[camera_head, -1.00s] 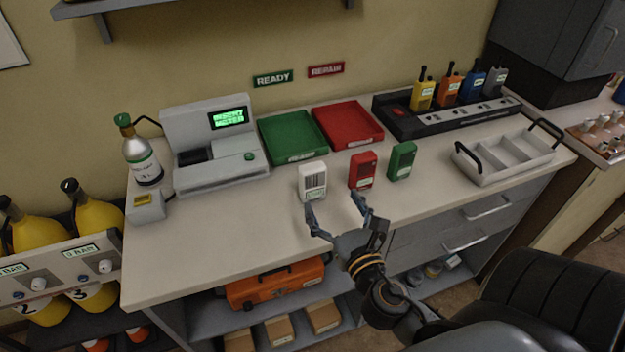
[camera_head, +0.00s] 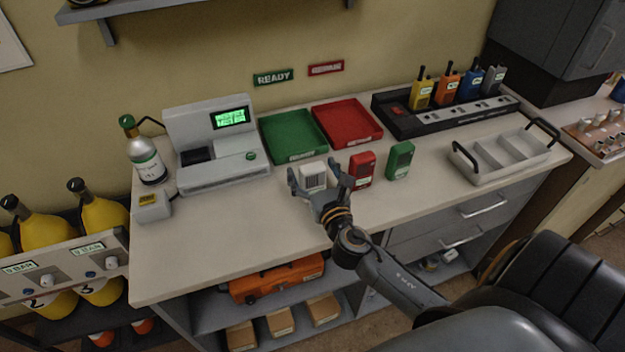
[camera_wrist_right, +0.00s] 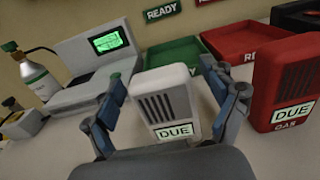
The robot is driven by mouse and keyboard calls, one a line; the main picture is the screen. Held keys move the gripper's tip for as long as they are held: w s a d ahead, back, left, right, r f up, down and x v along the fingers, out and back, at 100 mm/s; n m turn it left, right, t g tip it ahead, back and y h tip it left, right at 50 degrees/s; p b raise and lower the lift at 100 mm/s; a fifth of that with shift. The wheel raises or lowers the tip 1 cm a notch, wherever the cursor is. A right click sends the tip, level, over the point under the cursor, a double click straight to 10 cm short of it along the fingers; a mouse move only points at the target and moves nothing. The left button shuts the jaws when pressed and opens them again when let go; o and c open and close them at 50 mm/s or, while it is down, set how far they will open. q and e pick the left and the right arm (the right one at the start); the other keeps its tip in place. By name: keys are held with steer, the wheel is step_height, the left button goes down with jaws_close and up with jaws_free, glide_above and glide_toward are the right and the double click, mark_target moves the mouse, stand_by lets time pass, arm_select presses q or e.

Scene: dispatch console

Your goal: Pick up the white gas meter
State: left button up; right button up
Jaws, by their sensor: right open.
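The white gas meter (camera_head: 313,176) stands upright on the counter, left of the red meter (camera_head: 361,170). Its lower part is hidden behind my gripper in the head view. My right gripper (camera_head: 315,176) is open, its two fingers on either side of the white meter. In the right wrist view the white meter (camera_wrist_right: 165,102), with a "DUE" label, stands between the open fingers (camera_wrist_right: 170,100). The right finger looks close to its side, but I cannot tell whether it touches. The left gripper is not in view.
The red meter stands close to my right finger, with a green meter (camera_head: 400,160) beyond it. Behind are a green tray (camera_head: 291,151), a red tray (camera_head: 374,137) and a grey test station (camera_head: 215,176). The counter's front left (camera_head: 215,235) is clear.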

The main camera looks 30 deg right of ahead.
steer(key=shift+s, duration=0.1)
steer(key=shift+c, duration=0.4)
steer(key=c, duration=1.3)
steer(key=shift+c, duration=0.2)
steer(key=shift+r, duration=0.15)
steer(key=shift+r, duration=0.6)
steer(key=s+d+r, duration=0.7)
steer(key=s+r, duration=0.4)
steer(key=s, duration=0.1)
steer(key=shift+r, duration=0.35)
